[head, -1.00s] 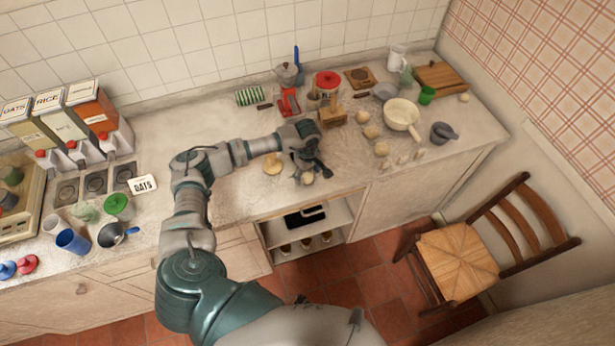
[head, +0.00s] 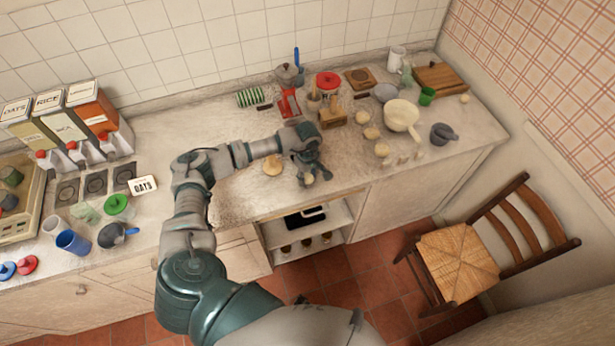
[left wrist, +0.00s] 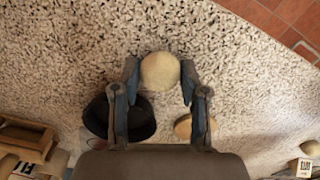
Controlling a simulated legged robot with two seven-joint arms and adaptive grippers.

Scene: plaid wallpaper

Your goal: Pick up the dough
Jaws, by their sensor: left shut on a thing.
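The dough (left wrist: 160,71) is a pale, round ball. It sits between the two fingertips of my left gripper (left wrist: 159,80) in the left wrist view, near the counter's front edge. My left gripper is shut on it. In the head view my left gripper (head: 309,174) points down over the front of the counter, and the dough (head: 309,179) shows as a small pale spot, partly hidden by the fingers. I cannot tell whether the dough is clear of the counter. My right gripper is not in view.
A dark bowl (left wrist: 133,118) and a tan round piece (left wrist: 183,127) lie close behind the fingers; the tan piece (head: 272,165) also shows left of the hand. Several pale lumps, a cream pan (head: 401,115) and a wooden box (head: 332,118) stand right.

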